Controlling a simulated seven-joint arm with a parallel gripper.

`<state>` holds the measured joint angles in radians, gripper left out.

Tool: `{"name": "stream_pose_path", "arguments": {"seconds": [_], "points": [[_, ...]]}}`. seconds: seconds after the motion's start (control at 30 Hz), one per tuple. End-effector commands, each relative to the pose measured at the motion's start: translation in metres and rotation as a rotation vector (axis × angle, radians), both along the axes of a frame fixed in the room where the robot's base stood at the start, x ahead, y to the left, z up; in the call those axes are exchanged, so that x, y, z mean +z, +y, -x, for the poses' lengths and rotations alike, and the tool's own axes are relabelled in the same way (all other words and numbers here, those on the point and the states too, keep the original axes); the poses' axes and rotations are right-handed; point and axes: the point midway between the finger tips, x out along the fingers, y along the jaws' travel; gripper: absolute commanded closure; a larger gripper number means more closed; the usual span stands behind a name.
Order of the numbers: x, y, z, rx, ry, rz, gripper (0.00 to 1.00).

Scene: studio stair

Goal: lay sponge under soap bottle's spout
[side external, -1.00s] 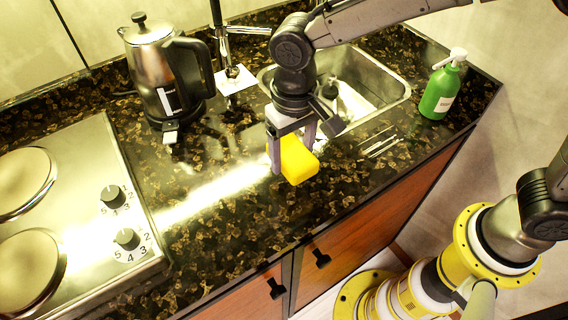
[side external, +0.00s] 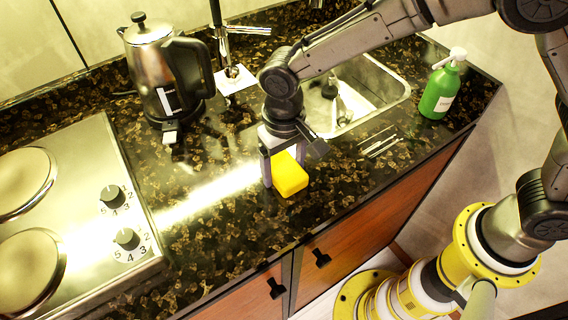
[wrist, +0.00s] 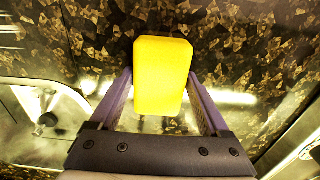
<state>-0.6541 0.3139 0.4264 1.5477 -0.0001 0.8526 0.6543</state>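The yellow sponge (side external: 290,175) is between the fingers of my gripper (side external: 279,175), which is shut on it. In the wrist view the sponge (wrist: 162,76) sticks out past the fingertips (wrist: 160,82), one finger along each side. It is at or just above the dark counter; I cannot tell if it touches. The green soap bottle (side external: 439,92) stands upright on the counter at the right, apart from my gripper. Its white pump top (side external: 456,56) has a spout toward the left. The bottle is not seen in the wrist view.
A sink (side external: 372,92) lies behind my gripper, between it and the bottle. A steel kettle (side external: 155,75) and a tap (side external: 228,45) stand at the back. A hob (side external: 80,200) is at the left.

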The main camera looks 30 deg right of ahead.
Motion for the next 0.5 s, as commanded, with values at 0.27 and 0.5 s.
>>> {"name": "stream_pose_path", "arguments": {"seconds": [0.27, 0.5], "points": [[0.0, 0.0, 0.0, 0.0, 0.001, 0.001, 0.0], [0.016, 0.0, -0.001, 0.0, -0.003, -0.002, 0.0]]}}
